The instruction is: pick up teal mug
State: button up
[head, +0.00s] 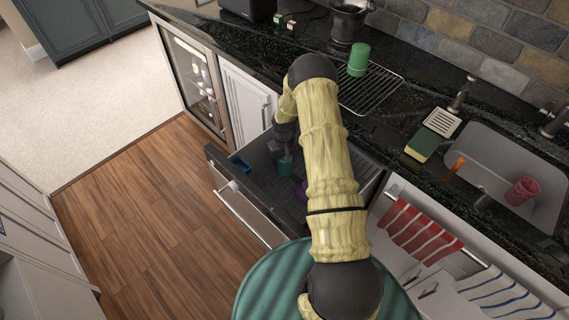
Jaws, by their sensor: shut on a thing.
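The teal mug (286,166) is inside the open drawer, small in the head view and partly hidden by my arm. My gripper (284,151) reaches down into the drawer from above and is shut on the mug at its upper part. The fingers are small and dark, so the exact grip on rim or handle cannot be made out. Whether the mug touches the drawer floor cannot be told.
The drawer (225,182) also holds a purple item (301,191) close to the mug and a blue item (240,165) at its left. On the dark counter are a green cup (358,60), a wire rack (372,92) and a sink (490,165) with a red cup (522,190).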

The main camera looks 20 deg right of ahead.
notch_tip(320, 180, up, 7)
jog(key=shift+r, duration=0.3)
dwell(0.5)
jog(key=shift+a+r, duration=0.1)
jog(key=shift+r, duration=0.1)
jog(key=s+a+r+p, duration=0.4)
jog(key=a+r+p, duration=0.1)
jog(key=r+p, duration=0.5)
jog(key=s+a+r+p, duration=0.4)
jog(key=a+r+p, duration=0.2)
jog(key=r+p, duration=0.5)
jog(key=shift+s+a+p, duration=0.15)
jog(key=shift+s+p, duration=0.1)
jog(key=shift+p, duration=0.95)
